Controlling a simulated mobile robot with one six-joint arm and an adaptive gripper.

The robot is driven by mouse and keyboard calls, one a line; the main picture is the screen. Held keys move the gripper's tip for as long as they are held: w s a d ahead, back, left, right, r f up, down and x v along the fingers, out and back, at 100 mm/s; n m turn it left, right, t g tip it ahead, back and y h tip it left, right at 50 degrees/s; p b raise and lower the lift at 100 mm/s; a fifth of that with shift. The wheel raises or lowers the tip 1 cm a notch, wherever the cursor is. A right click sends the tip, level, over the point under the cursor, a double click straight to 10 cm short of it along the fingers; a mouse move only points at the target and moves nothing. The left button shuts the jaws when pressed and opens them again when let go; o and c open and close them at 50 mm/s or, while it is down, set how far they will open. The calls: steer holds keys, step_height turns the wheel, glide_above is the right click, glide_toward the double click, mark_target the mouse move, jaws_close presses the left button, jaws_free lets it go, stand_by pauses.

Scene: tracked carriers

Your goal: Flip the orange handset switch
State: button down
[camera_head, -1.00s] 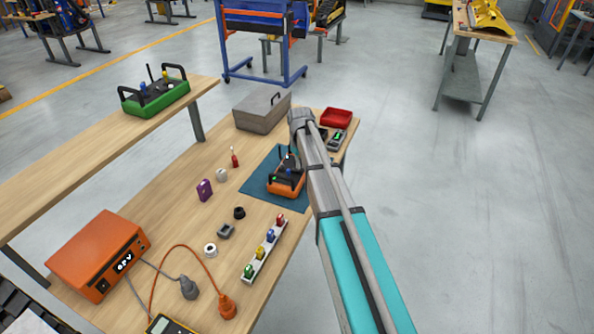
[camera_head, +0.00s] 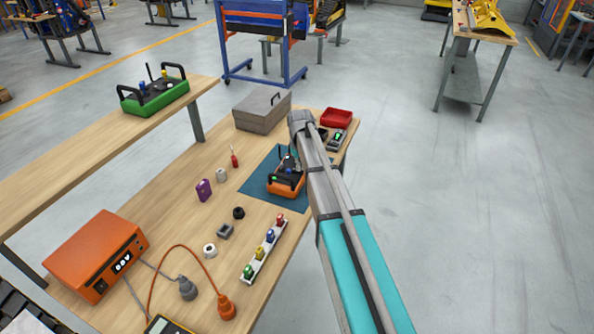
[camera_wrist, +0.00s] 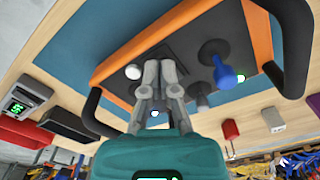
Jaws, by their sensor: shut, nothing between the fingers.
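The orange handset (camera_head: 286,190) lies on a blue mat (camera_head: 258,195) at the right side of the bench, partly hidden by my arm. In the wrist view the orange handset (camera_wrist: 262,45) fills the upper middle, with black handles at both sides.
A grey toolbox (camera_head: 263,111), a red tray (camera_head: 336,117) and a meter with a green display (camera_head: 338,138) stand behind the mat. A strip of coloured knobs (camera_head: 264,256) lies in front. An orange power unit (camera_head: 97,258) is at the left; a green handset (camera_head: 155,96) sits on the shelf.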

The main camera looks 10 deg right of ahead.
stand_by(0.4)
steer(key=shift+r+p, duration=3.45)
steer(key=shift+s, duration=0.1)
steer(key=s+a+m, duration=0.2)
steer(key=s+m, duration=0.2)
steer(key=s, duration=2.3)
steer(key=shift+m, duration=0.4)
steer(key=shift+a, duration=0.15)
